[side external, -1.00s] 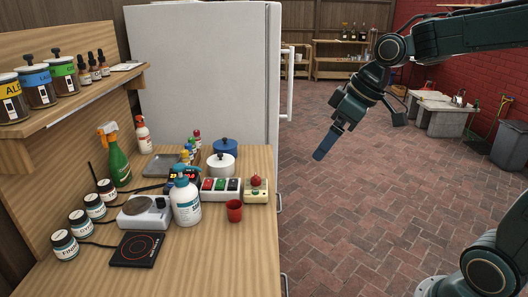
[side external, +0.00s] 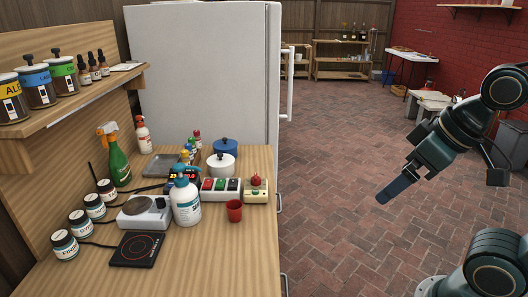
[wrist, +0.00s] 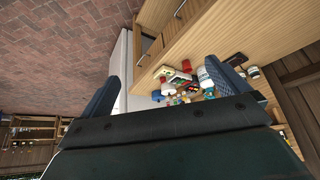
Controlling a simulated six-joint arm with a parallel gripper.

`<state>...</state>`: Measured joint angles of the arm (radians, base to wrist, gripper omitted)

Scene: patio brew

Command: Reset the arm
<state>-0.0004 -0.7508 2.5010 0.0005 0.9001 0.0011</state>
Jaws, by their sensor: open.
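My gripper (side external: 385,196) hangs over the brick floor, well to the right of the wooden counter, in the side view. It is empty and touches nothing. In the wrist view its two blue fingers stand wide apart (wrist: 160,85), with the counter and its items seen beyond them. My arm is folded back at the right edge of the side view.
The wooden counter (side external: 225,262) holds a spray bottle (side external: 186,203), a red cup (side external: 234,211), a hot plate (side external: 145,213), a black pad (side external: 136,249), a switch box (side external: 220,189) and several jars. A white fridge (side external: 200,80) stands behind. The floor between counter and arm is clear.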

